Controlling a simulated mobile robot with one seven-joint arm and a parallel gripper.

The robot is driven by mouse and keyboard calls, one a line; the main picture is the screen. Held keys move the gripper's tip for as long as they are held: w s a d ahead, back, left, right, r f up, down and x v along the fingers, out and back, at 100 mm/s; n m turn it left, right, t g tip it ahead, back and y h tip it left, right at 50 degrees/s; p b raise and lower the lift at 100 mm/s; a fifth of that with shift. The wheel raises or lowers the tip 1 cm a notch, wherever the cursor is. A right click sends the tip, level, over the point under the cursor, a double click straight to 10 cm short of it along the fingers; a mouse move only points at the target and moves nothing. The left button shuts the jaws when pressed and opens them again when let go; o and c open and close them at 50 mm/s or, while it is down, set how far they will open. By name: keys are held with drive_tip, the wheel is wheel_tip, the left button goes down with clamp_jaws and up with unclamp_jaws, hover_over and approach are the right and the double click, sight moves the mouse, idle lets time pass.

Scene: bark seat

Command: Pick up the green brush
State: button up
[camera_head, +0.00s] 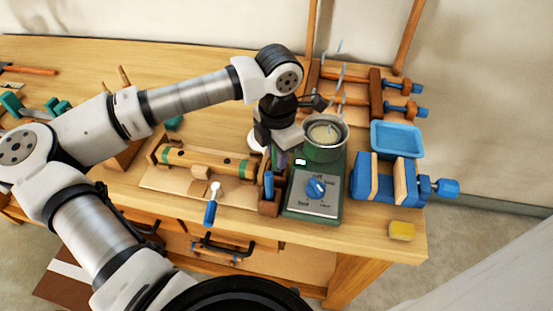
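My gripper (283,158) points down at the left side of a green hot plate (332,207) with a metal pot on it. Its fingertips are small and partly hidden, so I cannot tell whether they are open or hold anything. I cannot make out a green brush for certain. A small teal-green piece (175,123) shows just beyond my arm, partly covered by it, and I cannot tell what it is. A purplish bit (282,160) shows below my gripper, too small to name.
The metal pot (324,136) stands close right of my gripper. A wooden roller-like fixture (205,160) lies to its left. A blue vise (385,181), a blue tray (397,138) and a yellow block (401,230) are at right. Teal-handled tools (12,103) lie far left.

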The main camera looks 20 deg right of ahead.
clamp_jaws()
drive_tip(key=shift+r, duration=0.1)
wheel_tip(320, 180, up, 20)
drive_tip(key=b, duration=0.3)
